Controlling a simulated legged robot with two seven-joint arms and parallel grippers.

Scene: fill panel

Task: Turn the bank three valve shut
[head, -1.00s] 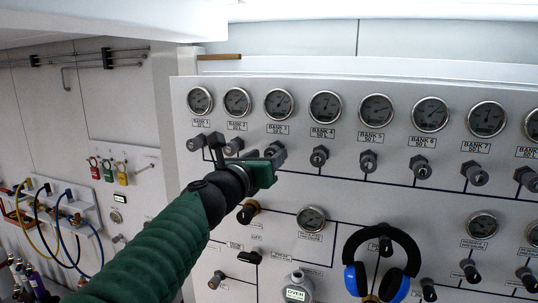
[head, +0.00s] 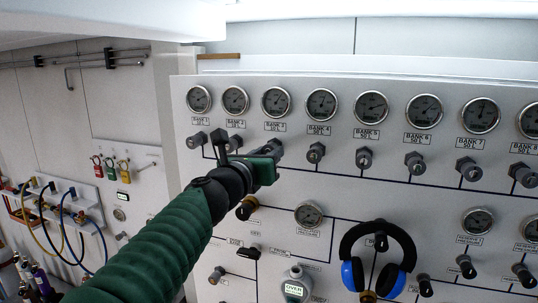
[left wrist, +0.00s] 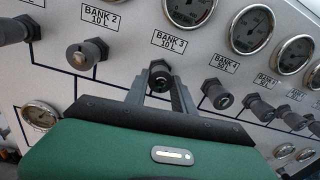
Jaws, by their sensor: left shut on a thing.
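The bank three valve (left wrist: 160,77) is a dark knob below the "BANK 3 10 L" label (left wrist: 169,41) in the left wrist view. In the head view it shows only partly (head: 277,147), below the bank three gauge (head: 276,102). My left gripper (head: 270,154) comes in from the left and is shut on the valve. In the left wrist view its two fingers (left wrist: 158,90) lie on either side of the knob. The green gripper body hides part of the valve in the head view. My right gripper is not in view.
The bank two valve (left wrist: 86,54) and bank four valve (left wrist: 217,94) stand out from the panel on either side. Blue headphones (head: 380,260) hang lower on the panel. Small coloured padlocks (head: 110,168) and hoses (head: 62,215) are on the left wall.

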